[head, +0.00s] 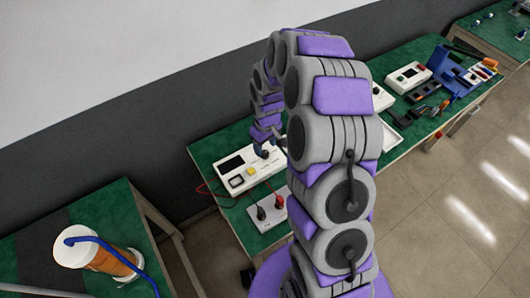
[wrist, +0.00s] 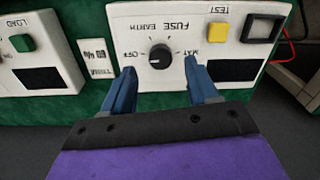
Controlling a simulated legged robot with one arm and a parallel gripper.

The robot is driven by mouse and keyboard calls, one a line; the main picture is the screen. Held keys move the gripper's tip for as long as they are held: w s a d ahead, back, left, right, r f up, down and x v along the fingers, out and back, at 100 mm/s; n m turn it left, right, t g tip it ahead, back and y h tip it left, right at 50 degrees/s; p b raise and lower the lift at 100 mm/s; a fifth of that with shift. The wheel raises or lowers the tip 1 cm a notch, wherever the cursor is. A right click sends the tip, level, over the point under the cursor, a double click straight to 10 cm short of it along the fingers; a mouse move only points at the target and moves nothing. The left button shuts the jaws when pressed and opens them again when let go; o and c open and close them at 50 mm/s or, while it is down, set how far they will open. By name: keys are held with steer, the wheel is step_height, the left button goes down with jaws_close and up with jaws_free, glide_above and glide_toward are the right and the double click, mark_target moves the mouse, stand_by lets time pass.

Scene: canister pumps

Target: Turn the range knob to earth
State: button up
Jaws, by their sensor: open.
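The range knob (wrist: 160,56) is a round black dial on a white tester panel (wrist: 204,68). In the wrist view, lettering reading FUSE and EARTH lies above the knob, with a label on each side. A pale mark shows on the knob, but its exact setting is too small to tell. My gripper (wrist: 159,72) is open, its two blue fingers apart just below and either side of the knob. I cannot tell whether they touch it. In the head view, the white tester (head: 236,182) stands on the green bench, with my gripper (head: 264,148) over its right part.
The tester also carries a yellow TEST button (wrist: 219,32) and a dark square window (wrist: 262,28). A second white box with a green button (wrist: 22,43) is at left. Red and black plugs (head: 270,209) stand near the bench front.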

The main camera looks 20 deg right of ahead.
mark_target(265, 153)
steer(key=shift+f+b, duration=0.35)
steer(key=shift+f, duration=1.7)
steer(key=c, duration=1)
